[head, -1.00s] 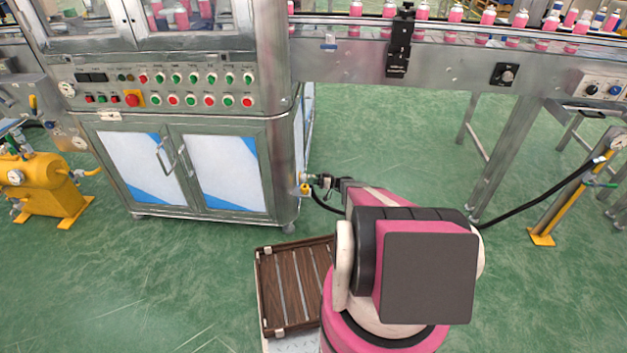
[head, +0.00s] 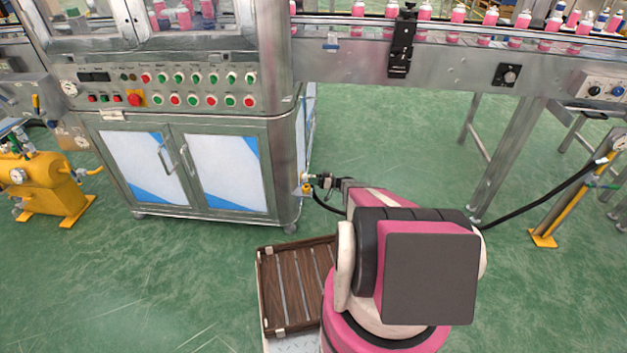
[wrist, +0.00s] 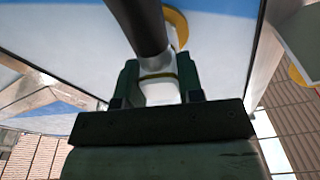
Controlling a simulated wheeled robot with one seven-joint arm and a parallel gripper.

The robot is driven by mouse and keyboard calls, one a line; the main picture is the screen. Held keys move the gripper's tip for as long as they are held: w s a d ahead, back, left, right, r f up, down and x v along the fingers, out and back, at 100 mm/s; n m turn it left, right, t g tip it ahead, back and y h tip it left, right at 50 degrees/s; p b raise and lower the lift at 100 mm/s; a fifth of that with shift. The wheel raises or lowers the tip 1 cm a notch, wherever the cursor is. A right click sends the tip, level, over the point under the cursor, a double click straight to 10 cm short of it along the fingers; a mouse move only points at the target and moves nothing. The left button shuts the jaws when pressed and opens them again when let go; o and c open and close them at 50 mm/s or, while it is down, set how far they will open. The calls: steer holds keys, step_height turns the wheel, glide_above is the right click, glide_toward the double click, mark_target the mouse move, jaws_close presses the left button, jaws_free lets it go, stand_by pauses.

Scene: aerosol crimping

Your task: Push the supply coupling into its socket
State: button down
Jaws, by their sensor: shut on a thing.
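My gripper (head: 334,183) reaches left to the right side of the machine cabinet, low down in the head view. In the wrist view its dark fingers (wrist: 157,86) are shut on the light metal supply coupling (wrist: 160,90). A black hose (wrist: 140,25) runs from the coupling. In the head view the socket (head: 306,178), with a yellow part below it, sits on the cabinet's side, right in front of the gripper. The coupling's front end is at or very near the socket; whether it is seated cannot be told.
The steel cabinet (head: 205,120) with its button panel stands at left. A conveyor (head: 450,55) carries pink cans across the back. The black hose (head: 540,195) hangs to a yellow post (head: 570,210) at right. A brown slatted rack (head: 290,285) lies below my arm.

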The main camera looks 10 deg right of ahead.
steer(key=shift+a, duration=0.15)
stand_by(0.3)
steer(key=c, duration=0.7)
jaws_free()
steer(key=v, duration=1)
steer(key=shift+s+d, duration=0.1)
steer(key=shift+d, duration=0.3)
